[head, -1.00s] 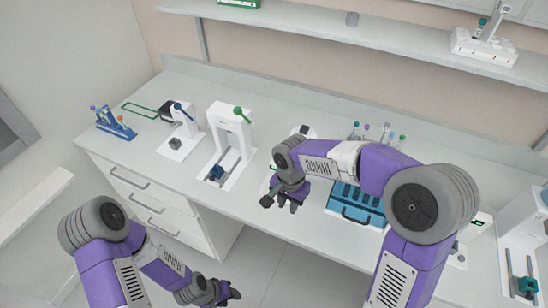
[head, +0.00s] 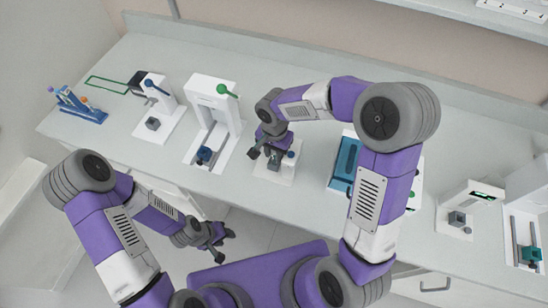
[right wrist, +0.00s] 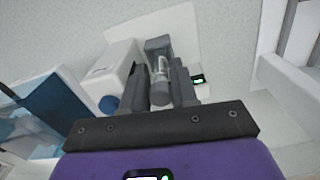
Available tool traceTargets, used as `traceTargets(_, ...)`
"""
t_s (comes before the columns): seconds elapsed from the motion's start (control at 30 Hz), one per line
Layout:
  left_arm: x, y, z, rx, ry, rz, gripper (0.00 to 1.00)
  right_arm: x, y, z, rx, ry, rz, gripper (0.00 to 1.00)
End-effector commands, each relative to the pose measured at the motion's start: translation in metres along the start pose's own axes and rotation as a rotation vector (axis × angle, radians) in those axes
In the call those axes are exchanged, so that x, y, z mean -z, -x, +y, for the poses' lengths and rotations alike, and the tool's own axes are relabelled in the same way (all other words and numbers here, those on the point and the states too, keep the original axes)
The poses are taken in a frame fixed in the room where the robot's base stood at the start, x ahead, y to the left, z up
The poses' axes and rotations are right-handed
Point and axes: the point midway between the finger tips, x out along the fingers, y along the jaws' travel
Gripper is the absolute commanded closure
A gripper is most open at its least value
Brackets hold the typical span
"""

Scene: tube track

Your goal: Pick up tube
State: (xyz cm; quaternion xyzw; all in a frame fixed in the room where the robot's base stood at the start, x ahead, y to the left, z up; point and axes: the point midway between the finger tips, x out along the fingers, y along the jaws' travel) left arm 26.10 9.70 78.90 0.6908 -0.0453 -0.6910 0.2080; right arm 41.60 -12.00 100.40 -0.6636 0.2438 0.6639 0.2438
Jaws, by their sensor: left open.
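The tube (right wrist: 159,70), clear with a grey end, stands in a grey holder on a small white device (right wrist: 118,68) in the right wrist view. My right gripper (right wrist: 158,92) has a finger on each side of the tube. I cannot tell whether the fingers press on it. In the head view my right gripper (head: 268,158) is low over the same device's white base (head: 282,176), and the tube is hidden there. My left gripper (head: 218,238) is open and empty, low in front of the bench.
A white press-like device with a green knob (head: 212,95) stands just left of my right gripper. A blue rack (head: 345,158) is to the right, partly behind my arm. More devices stand at the far left and right (head: 468,205). The bench front between them is clear.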

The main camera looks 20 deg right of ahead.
Motion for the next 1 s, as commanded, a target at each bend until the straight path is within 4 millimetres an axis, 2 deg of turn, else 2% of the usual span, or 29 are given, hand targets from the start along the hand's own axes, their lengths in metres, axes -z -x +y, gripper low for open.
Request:
traceTargets(0.1, 0.0, -0.001, 0.0, 0.0, 0.0, 0.0, 0.57, 0.0, -0.011, 0.0, -0.001, 0.001, -0.001, 0.72)
traceTargets(0.33, 0.0, -0.001, 0.0, 0.0, 0.0, 0.0, 0.57, 0.0, -0.012, 0.0, 0.0, 0.0, 0.0, 0.72)
traceTargets(0.5, 0.0, -0.001, 0.0, 0.0, 0.0, 0.0, 0.57, 0.0, -0.012, 0.0, 0.0, 0.001, 0.0, 0.94)
traceTargets(0.87, 0.0, -0.001, 0.0, 0.0, 0.0, 0.0, 0.57, 0.0, -0.01, 0.0, 0.001, 0.001, 0.001, 0.95)
traceTargets(1.0, 0.0, 0.001, 0.001, 0.0, 0.0, 0.0, 0.57, 0.001, 0.007, -0.001, 0.004, -0.001, 0.004, 0.95)
